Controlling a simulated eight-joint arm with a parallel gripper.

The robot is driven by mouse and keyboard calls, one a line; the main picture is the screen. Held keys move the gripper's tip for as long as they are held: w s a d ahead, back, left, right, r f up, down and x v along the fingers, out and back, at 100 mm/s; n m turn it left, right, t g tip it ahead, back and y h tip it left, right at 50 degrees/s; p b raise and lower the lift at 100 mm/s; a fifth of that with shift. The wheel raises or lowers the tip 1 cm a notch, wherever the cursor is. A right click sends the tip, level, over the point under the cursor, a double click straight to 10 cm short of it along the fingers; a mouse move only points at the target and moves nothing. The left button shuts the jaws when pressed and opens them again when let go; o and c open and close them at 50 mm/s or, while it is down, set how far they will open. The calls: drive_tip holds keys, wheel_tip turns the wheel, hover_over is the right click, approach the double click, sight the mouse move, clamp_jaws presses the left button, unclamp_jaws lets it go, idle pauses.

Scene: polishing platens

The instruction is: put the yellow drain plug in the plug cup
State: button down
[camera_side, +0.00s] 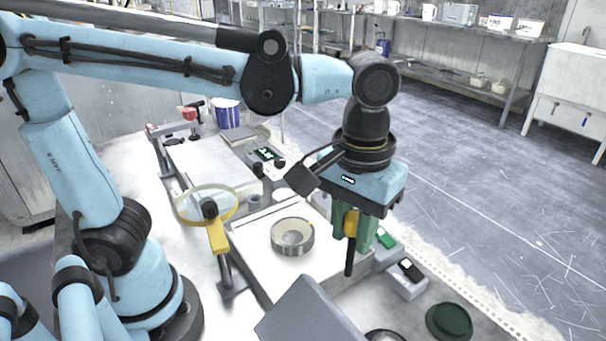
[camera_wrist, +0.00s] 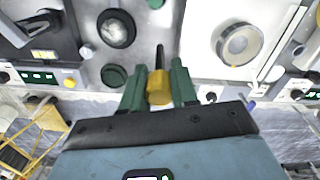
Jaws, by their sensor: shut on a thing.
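My gripper (camera_side: 352,236) has green fingers and is shut on the yellow drain plug (camera_side: 350,222). The plug's dark stem points down, held in the air to the right of the white platen. In the wrist view the yellow plug (camera_wrist: 159,91) sits between the green fingertips (camera_wrist: 158,72). A dark-rimmed round cup (camera_wrist: 117,28) with a grey inside and a dark green round piece (camera_wrist: 113,75) lie left of the plug there. In the side view the green piece (camera_side: 449,321) is at lower right, and the dark rim (camera_side: 385,336) is cut off by the bottom edge. I cannot tell which is the plug cup.
A metal ring dish (camera_side: 292,238) sits on the white platen bed. A ring magnifier (camera_side: 206,203) on a yellow stand is to the left. A grey box (camera_side: 308,316) stands in the foreground. Small control boxes (camera_side: 402,280) line the right edge of the bench.

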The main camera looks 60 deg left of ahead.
drive_tip(key=shift+s+d+r, duration=0.2)
drive_tip(key=shift+s+r, duration=0.05)
drive_tip(key=shift+a+r+n, duration=0.1)
drive_tip(key=shift+a+n, duration=0.1)
drive_tip(key=shift+n, duration=0.1)
drive_tip(key=w+a+n, duration=0.3)
drive_tip(key=a+n, duration=0.6)
drive_tip(key=a, duration=0.2)
drive_tip(key=n, duration=0.8)
hover_over(255, 206)
drive_tip(key=a, duration=0.1)
wheel_tip(255, 206, down, 7)
drive_tip(key=shift+w+a+f, duration=0.1)
drive_tip(key=shift+w+f, duration=0.1)
drive_tip(key=shift+f, duration=0.8)
drive_tip(key=shift+w+a+f, duration=0.1)
drive_tip(key=shift+w+f, duration=0.05)
drive_tip(key=shift+f, duration=0.8)
drive_tip(key=shift+f, duration=0.1)
drive_tip(key=c, duration=0.9)
unclamp_jaws()
drive_tip(key=shift+o, duration=0.2)
